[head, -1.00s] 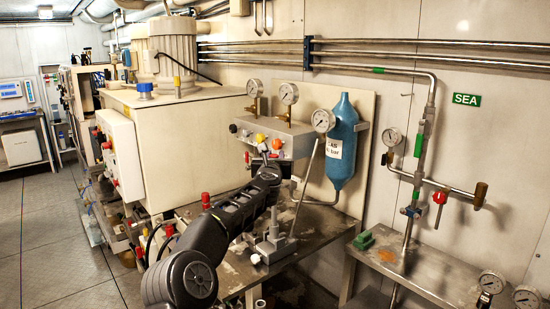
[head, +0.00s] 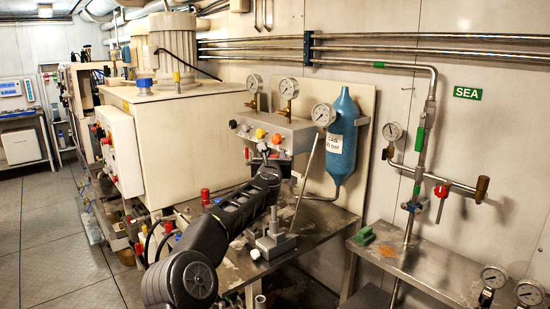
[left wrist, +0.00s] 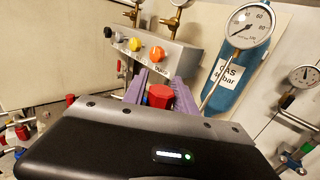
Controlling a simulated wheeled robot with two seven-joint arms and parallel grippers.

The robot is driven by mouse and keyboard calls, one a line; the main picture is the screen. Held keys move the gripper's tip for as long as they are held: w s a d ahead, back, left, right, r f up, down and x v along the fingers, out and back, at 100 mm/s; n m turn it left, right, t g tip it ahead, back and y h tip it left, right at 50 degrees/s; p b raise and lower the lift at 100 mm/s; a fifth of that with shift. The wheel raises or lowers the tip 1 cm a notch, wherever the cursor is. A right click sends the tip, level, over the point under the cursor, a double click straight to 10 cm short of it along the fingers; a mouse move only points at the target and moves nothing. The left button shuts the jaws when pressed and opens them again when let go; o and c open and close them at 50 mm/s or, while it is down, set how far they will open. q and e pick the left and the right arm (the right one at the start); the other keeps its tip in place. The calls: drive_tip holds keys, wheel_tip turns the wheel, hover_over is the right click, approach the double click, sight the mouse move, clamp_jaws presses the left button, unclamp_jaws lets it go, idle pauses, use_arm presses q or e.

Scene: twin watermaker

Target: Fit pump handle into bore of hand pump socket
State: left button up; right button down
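The hand pump (head: 273,240) is a grey block with a short upright post on the metal bench. A thin grey rod (head: 308,175), which looks like the pump handle, slants up from beside it to below a gauge. The rod also shows in the left wrist view (left wrist: 216,82). Its lower end and the socket bore are too small to make out. My left gripper (head: 268,152) is in front of the valve panel, above the pump. Its purple fingers (left wrist: 160,76) are apart, with a red knob-like part (left wrist: 160,97) showing between them; contact is unclear. My right gripper is not in view.
The valve panel (head: 300,138) with coloured knobs and gauges is close ahead of my left gripper. A blue gas cylinder (head: 343,140) stands to its right. A large cream tank (head: 190,130) is to the left. The bench (head: 325,222) has bare room right of the pump.

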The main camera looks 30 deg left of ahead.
use_arm(q)
drive_tip(key=o, duration=0.3)
drive_tip(key=shift+f, duration=0.15)
drive_tip(key=b+v, duration=0.5)
drive_tip(key=v, duration=0.2)
drive_tip(key=shift+s+d, duration=0.2)
drive_tip(key=shift+s, duration=0.15)
idle(0.8)
